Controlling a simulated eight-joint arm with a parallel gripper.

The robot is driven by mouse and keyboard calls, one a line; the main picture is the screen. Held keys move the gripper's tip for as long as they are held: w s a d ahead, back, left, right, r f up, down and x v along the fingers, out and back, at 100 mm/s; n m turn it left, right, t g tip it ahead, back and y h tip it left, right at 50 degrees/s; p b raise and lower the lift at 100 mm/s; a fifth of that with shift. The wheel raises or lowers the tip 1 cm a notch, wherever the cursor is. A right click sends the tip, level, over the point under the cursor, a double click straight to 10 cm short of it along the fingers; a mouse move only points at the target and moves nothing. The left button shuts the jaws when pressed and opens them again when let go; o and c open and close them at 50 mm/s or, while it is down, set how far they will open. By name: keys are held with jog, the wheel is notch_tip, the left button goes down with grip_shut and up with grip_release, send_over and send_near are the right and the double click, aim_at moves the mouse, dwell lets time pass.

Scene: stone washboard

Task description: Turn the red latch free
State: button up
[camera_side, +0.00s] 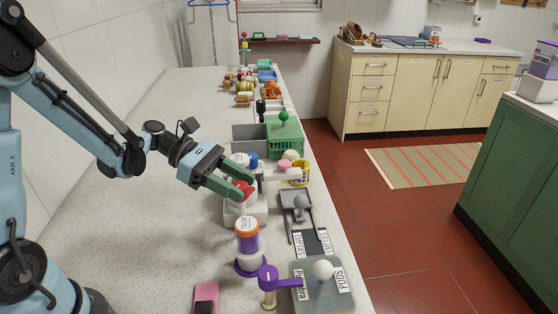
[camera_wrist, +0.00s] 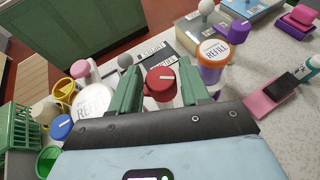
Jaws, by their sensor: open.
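The red latch (camera_side: 242,191) is a round red knob on a white appliance (camera_side: 259,211) with a pale base. In the wrist view the latch (camera_wrist: 160,84) shows a white line across its face. My gripper (camera_side: 249,185) has green fingers and reaches down at the latch from the left. The wrist view shows my gripper (camera_wrist: 159,70) open, with one finger on each side of the latch. Whether the fingers touch it, I cannot tell. The fingers and palm hide part of the appliance.
A purple-and-orange refill jar (camera_side: 247,240) stands close in front. A purple lever (camera_side: 275,279) and a grey board with a white ball knob (camera_side: 323,270) lie nearer. A green crate (camera_side: 285,137) and a yellow cup (camera_side: 299,173) stand behind. The left counter (camera_side: 130,235) is mostly clear.

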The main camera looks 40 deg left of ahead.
jog(key=v, duration=1.1)
jog(key=shift+a, duration=0.1)
jog(key=shift+o, duration=1.3)
jog(key=shift+r, duration=0.45)
notch_tip(320, 180, up, 11)
jog(key=m+g+y, duration=0.4)
jog(key=m+y, duration=0.1)
jog(key=y, duration=0.8)
send_over(240, 184)
jog(key=shift+g, duration=0.3)
notch_tip(240, 184, down, 16)
jog(key=shift+a+f, duration=0.1)
